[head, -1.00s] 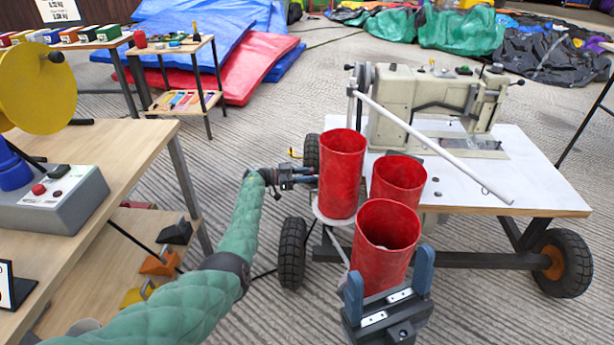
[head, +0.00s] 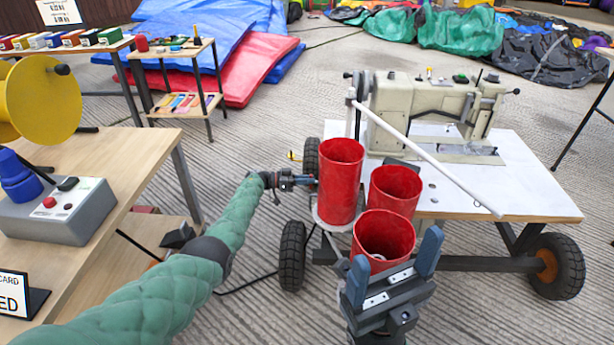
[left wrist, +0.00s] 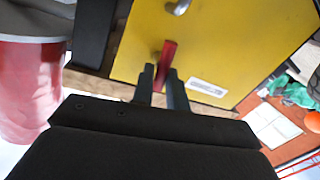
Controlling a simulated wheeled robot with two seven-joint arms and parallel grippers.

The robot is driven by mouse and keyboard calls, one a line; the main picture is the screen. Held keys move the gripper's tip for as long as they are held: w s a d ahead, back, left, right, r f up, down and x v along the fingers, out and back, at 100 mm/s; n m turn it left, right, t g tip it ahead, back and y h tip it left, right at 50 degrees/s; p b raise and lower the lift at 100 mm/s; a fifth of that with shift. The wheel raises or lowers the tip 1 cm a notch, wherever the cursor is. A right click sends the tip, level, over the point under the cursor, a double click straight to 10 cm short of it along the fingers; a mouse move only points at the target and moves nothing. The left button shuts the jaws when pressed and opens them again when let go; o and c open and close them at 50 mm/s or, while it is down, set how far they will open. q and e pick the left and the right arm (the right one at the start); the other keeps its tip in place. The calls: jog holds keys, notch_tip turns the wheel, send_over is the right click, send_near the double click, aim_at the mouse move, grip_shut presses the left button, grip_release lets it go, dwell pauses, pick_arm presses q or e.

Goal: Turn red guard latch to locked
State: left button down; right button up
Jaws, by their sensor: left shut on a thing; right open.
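In the left wrist view the red guard latch (left wrist: 166,58) is a short red bar on a yellow panel (left wrist: 225,45). The bar stands nearly upright in that picture, tilted slightly. My left gripper (left wrist: 160,75) is shut on its lower end. In the head view my left gripper (head: 308,180) reaches in at the left of the sewing machine table, beside the tall red tube; the latch and yellow panel are hidden there. My right gripper (head: 394,262) is open and empty, in front of the nearest red tube.
Three red tubes (head: 341,180) stand clustered at the table's left end. The wheeled table (head: 540,200) carries a sewing machine (head: 430,115), and a white rod (head: 430,158) slants across it. A wooden bench (head: 125,160) stands left. Ribbed floor lies between.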

pick_arm(q)
jog(key=n, duration=0.3)
jog(key=n+g+b, duration=0.1)
jog(key=n, duration=0.1)
jog(key=w+n+g+y, duration=0.1)
jog(key=n, duration=0.2)
jog(key=shift+f+n, duration=0.2)
jog(key=shift+n, duration=0.1)
jog(key=shift+n+b, duration=0.3)
jog(key=shift+b, duration=0.1)
jog(key=shift+f, duration=0.1)
dwell(0.4)
jog(key=shift+s+f+n+g+b, duration=0.1)
jog(key=shift+f+n+g+b, duration=0.2)
jog(key=shift+n+b, duration=0.15)
dwell(1.4)
dwell(0.9)
jog(key=c, duration=1.4)
grip_release()
jog(key=shift+d, duration=0.1)
jog(key=shift+r, duration=0.2)
